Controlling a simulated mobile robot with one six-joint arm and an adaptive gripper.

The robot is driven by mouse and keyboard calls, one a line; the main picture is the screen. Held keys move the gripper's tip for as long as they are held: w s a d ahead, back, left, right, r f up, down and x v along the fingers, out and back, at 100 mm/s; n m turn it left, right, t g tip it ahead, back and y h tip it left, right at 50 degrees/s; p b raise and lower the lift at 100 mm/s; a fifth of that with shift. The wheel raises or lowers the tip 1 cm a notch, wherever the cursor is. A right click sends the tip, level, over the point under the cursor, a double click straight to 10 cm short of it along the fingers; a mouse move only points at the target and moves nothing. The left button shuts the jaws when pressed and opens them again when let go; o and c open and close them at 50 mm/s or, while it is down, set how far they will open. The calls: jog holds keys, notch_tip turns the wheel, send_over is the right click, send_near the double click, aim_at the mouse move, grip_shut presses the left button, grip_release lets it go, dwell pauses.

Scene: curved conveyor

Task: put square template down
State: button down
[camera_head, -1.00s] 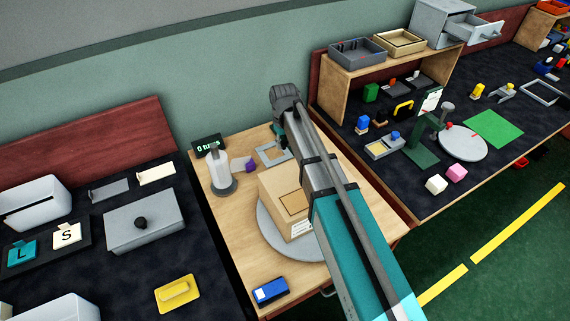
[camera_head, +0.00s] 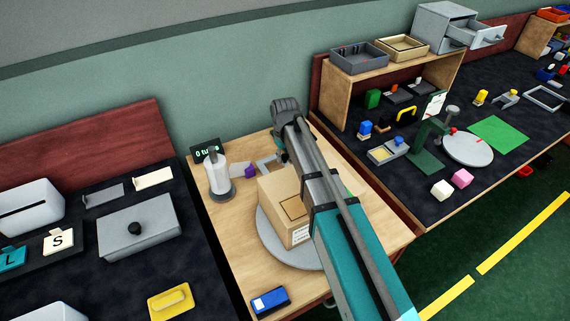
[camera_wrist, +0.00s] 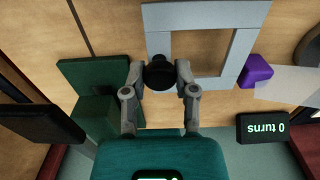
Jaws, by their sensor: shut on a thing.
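The square template (camera_wrist: 237,45) is a light grey flat frame with a square opening and a black round knob (camera_wrist: 160,73) on its near side. In the wrist view, my gripper (camera_wrist: 159,78) has its two fingers closed on either side of the knob. In the head view, the template (camera_head: 264,166) shows at the back of the wooden table, left of my gripper (camera_head: 281,156), and my arm hides part of it. I cannot tell whether the template touches the table top.
A cardboard box (camera_head: 276,217) stands on a grey round plate (camera_head: 272,243) in front. A purple block (camera_wrist: 257,71) lies close beside the template. The "0 turns" display (camera_wrist: 263,127) and a white cylinder (camera_head: 217,175) stand left. A dark green block (camera_wrist: 97,108) is beside my gripper.

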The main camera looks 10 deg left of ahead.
aim_at(285, 161)
jog(key=shift+f+b, duration=1.7)
jog(key=shift+f, duration=0.1)
jog(key=shift+c, duration=2)
grip_release()
jog(key=shift+r, duration=0.15)
notch_tip(285, 161, up, 12)
jog(key=p, duration=1.2)
